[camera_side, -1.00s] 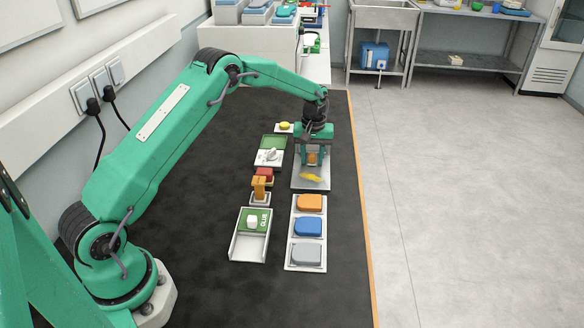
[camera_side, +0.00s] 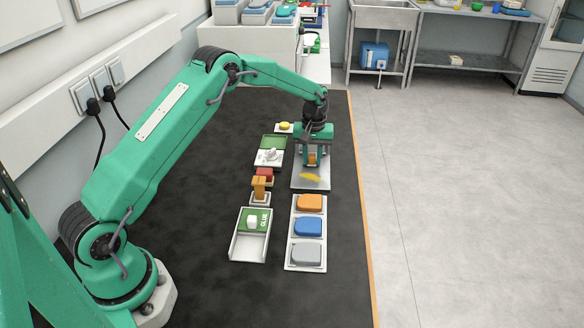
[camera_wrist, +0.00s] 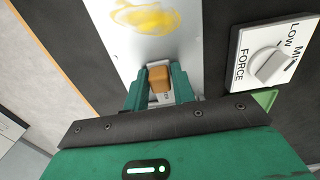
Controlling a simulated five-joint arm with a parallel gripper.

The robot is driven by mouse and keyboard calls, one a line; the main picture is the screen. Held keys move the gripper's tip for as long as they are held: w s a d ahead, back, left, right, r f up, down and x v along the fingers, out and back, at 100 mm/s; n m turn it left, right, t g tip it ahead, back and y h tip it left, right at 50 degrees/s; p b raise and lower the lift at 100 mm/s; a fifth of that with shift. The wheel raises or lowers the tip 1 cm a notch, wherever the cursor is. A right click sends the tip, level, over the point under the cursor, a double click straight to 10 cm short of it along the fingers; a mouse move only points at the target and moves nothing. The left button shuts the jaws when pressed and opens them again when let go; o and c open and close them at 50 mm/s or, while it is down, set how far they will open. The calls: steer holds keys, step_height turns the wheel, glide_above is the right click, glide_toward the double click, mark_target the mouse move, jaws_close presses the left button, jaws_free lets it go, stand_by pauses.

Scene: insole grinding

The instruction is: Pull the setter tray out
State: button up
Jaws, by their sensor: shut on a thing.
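A pale grey plate (camera_side: 299,184), which I take to be the setter tray, lies flat on the dark table with a yellow patch (camera_side: 311,178) on it. The plate also shows in the wrist view (camera_wrist: 190,30), with the yellow patch (camera_wrist: 148,17) at the top. A tan block (camera_wrist: 159,80) stands at the plate's end in the wrist view. My gripper (camera_wrist: 160,82) is shut on this tan block, one finger on each side. In the side view my gripper (camera_side: 312,158) is low over the plate's far end. The block's lower part is partly hidden.
A white dial panel marked FORCE (camera_wrist: 271,54) is beside the plate. A white tray (camera_side: 292,252) with orange, blue and grey pads lies nearer. A green GLUE tray (camera_side: 236,248), red and orange blocks (camera_side: 263,177) are to the left. Bare floor is to the right.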

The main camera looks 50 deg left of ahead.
mark_target(311, 183)
steer(key=shift+s+d, duration=2.9)
steer(key=shift+d, duration=0.1)
steer(key=o, duration=0.6)
steer(key=shift+c, duration=0.2)
steer(key=shift+r, duration=0.1)
step_height(311, 183, up, 7)
